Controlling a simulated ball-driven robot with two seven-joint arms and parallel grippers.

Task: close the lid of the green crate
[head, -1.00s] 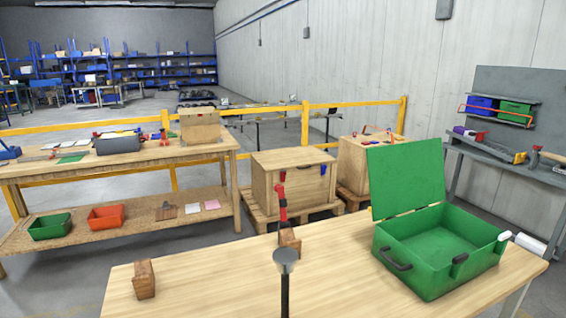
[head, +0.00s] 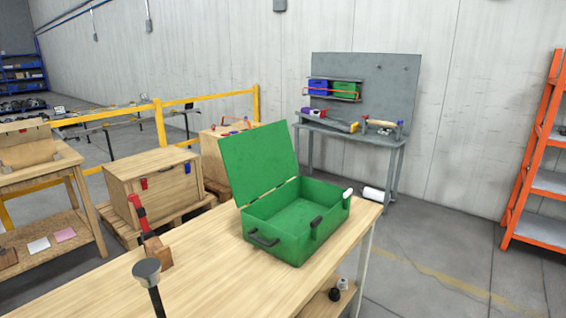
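The green crate (head: 291,252) stands near the right end of the wooden table in the head view. Its green lid (head: 259,164) is open, tilted up and leaning back at the crate's far left side. The inside of the crate looks empty. A dark handle (head: 263,238) is on the left end and a dark latch (head: 316,222) on the front.
The wooden table (head: 208,279) is bare in front of the crate. A grey-topped dark post (head: 147,273), a wooden block with a red-handled tool (head: 156,250) and a white roll (head: 372,194) are nearby. An orange shelf rack (head: 540,190) stands right.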

